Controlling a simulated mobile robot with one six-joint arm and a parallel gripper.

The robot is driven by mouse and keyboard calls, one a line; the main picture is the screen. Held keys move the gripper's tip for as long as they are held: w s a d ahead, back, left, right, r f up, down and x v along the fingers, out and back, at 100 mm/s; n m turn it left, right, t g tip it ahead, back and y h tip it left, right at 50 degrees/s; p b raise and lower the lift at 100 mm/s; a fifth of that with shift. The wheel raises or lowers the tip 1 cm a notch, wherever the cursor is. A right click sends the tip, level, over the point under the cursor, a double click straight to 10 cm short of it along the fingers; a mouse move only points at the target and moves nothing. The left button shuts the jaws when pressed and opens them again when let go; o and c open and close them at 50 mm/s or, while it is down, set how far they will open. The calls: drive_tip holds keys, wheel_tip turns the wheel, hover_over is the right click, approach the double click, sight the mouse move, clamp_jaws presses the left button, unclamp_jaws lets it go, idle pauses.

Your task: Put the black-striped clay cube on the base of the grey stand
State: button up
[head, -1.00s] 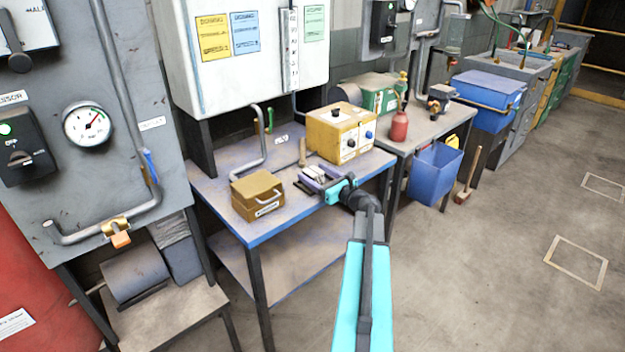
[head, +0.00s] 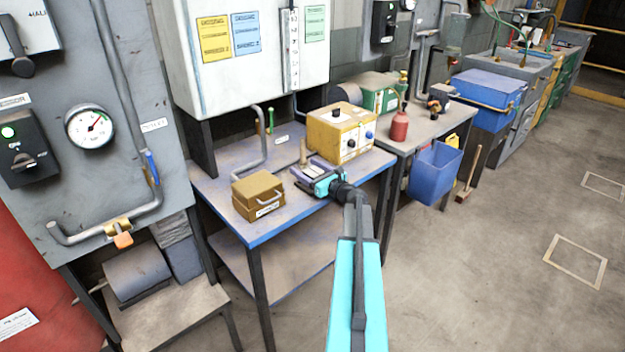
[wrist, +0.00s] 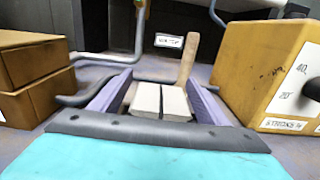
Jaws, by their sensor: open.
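The pale clay cube (wrist: 160,101) with a dark stripe down its middle is in the wrist view, near the gripper. My gripper (wrist: 162,93) is open, with one purple-grey finger on each side of it. Whether the fingers touch the cube I cannot tell. In the head view my gripper (head: 316,177) is low over the blue-edged bench, and the cube is too small to make out clearly there. I cannot pick out the grey stand for certain in either view.
A brown box (head: 258,195) is left of my gripper, and a yellow control box (head: 341,132) is right of it. A tan upright piece (wrist: 188,60) rises just behind the cube. A bent grey pipe (head: 262,140) comes down at the back of the bench (head: 225,215).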

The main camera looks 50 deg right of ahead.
drive_tip(key=c, duration=1.3)
drive_tip(key=shift+r, duration=0.15)
wheel_tip(320, 180, up, 10)
drive_tip(key=shift+f+b, duration=0.15)
drive_tip(key=shift+b, duration=0.2)
